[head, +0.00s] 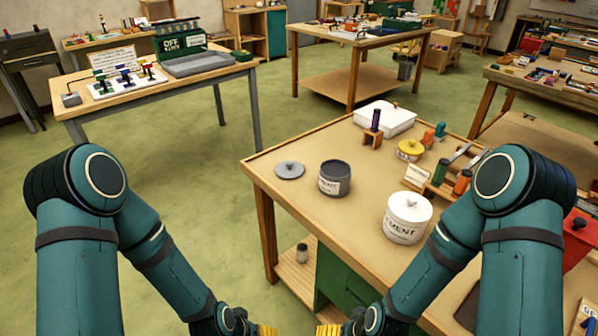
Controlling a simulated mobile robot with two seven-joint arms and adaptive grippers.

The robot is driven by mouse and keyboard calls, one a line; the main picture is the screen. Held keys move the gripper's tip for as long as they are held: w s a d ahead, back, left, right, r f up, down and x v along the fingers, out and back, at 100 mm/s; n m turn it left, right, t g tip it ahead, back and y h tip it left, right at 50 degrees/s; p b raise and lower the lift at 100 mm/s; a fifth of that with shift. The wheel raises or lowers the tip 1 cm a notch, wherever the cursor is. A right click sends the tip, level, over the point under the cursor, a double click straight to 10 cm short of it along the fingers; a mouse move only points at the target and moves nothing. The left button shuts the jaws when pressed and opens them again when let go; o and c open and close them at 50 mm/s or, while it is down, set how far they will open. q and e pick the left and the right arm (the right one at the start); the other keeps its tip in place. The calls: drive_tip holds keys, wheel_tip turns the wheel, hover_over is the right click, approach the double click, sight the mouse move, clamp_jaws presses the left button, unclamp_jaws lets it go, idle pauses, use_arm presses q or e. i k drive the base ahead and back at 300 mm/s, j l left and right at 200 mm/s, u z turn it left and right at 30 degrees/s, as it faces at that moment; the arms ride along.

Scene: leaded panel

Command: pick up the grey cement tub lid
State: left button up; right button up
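The grey cement tub lid (289,170) lies flat near the left edge of the wooden workbench, with its small knob facing up. Just right of it stands the dark grey cement tub (335,179), open at the top and with a white label. A white cement tub (405,222) with its white lid on stands nearer to me on the right. My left gripper (265,330) and my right gripper (328,330) show only as yellow parts at the bottom edge, well below and apart from the lid. Their fingers are mostly cut off, so their opening is hidden.
The bench top around the grey lid is clear. A small jar (302,253) stands on the lower shelf.

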sight(288, 170)
drive_tip(key=j+z, duration=0.1)
drive_tip(key=z, duration=0.35)
drive_tip(key=i+j+z, duration=0.1)
drive_tip(key=z, duration=0.3)
drive_tip(key=j+z, duration=0.2)
drive_tip(key=z, duration=0.25)
drive_tip(key=j+z, duration=0.3)
drive_tip(key=j, duration=0.15)
drive_tip(key=j+z, duration=0.3)
drive_tip(key=j, duration=0.2)
drive_tip(key=k+j+z, duration=0.1)
drive_tip(key=j, duration=0.4)
drive_tip(key=k+j+z, duration=0.1)
drive_tip(key=j, duration=0.4)
